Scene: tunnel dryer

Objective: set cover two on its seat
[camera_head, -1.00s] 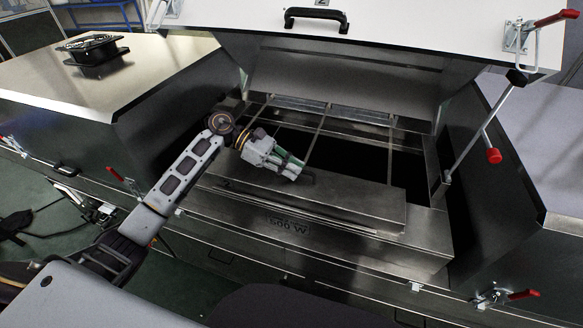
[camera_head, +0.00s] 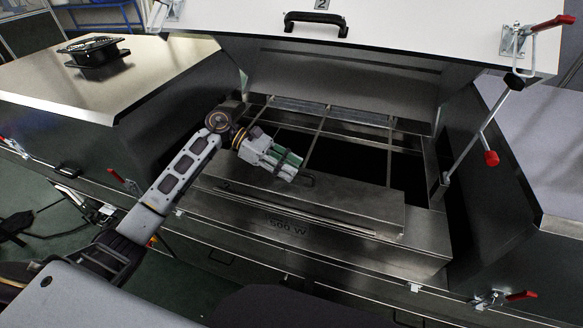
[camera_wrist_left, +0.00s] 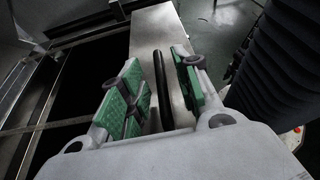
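The raised white panel marked 2 (camera_head: 405,27) stands tilted open at the top of the head view, with a black handle (camera_head: 316,20) on it. My left gripper (camera_head: 292,168) is over a long metal box (camera_head: 350,203) at the front of the dark opening (camera_head: 345,155). In the left wrist view, the green-padded fingers of my left gripper (camera_wrist_left: 158,68) are spread apart. A black bar handle (camera_wrist_left: 161,88) on a metal surface (camera_wrist_left: 158,30) lies between them, and I cannot tell whether they touch it. My right gripper is not in view.
A metal front ledge marked 500 W (camera_head: 380,250) runs along the opening. A strut with a red end (camera_head: 491,158) stands at the right of the opening. Metal housings flank it at left (camera_head: 150,100) and right (camera_head: 535,140). A black fan (camera_head: 95,52) sits on the left housing.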

